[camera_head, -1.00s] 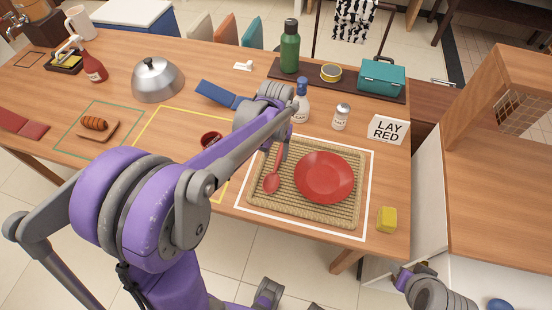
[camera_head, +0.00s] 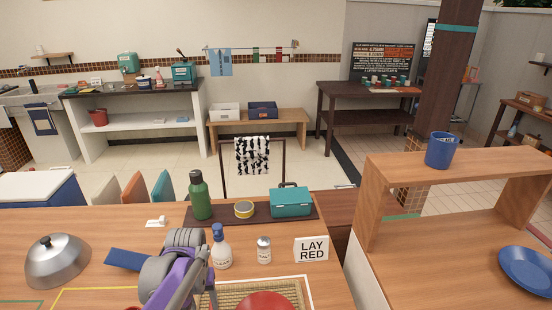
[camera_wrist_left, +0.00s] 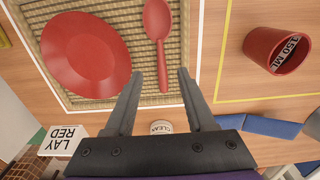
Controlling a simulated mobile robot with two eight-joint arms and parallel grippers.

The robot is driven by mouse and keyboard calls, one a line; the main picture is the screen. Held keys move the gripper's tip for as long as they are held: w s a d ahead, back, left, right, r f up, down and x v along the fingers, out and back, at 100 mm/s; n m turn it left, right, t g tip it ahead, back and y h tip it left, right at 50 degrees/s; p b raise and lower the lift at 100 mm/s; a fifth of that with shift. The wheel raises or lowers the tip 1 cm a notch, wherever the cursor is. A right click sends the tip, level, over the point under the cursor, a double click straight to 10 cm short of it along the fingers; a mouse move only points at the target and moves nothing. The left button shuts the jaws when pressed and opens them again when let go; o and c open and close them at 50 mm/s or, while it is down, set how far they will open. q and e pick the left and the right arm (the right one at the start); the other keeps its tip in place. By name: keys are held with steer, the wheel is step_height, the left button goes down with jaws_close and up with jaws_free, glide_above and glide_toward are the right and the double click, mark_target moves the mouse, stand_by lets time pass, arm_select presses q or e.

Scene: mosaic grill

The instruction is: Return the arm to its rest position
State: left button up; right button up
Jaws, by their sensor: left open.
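My left arm reaches over the wooden table in the head view, its wrist (camera_head: 178,262) between a blue folded cloth (camera_head: 128,259) and a white bottle with a blue top (camera_head: 221,248). In the left wrist view my left gripper (camera_wrist_left: 160,73) is open, with nothing held. A red spoon (camera_wrist_left: 158,22) lies on the woven mat (camera_wrist_left: 192,22), its handle showing between the fingers. A red plate (camera_wrist_left: 85,55) lies beside it on the mat. In the head view only the plate's far edge (camera_head: 268,301) shows. My right gripper is out of view.
A red cup (camera_wrist_left: 275,52) stands beside the mat. A wooden shelf unit (camera_head: 450,165) stands at right.

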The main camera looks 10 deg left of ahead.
arm_select(q)
steer(key=s+d+m+t+p, duration=0.1)
steer(key=s+d+t, duration=0.1)
steer(key=s, duration=0.5)
steer(key=s+d+r+m+t+p, duration=0.1)
steer(key=s+d+t, duration=0.2)
steer(key=s, duration=0.5)
steer(key=shift+d+r+m, duration=0.25)
steer(key=shift+d+m, duration=0.05)
steer(key=shift+d, duration=0.55)
steer(key=shift+c, duration=0.4)
steer(key=shift+s, duration=0.15)
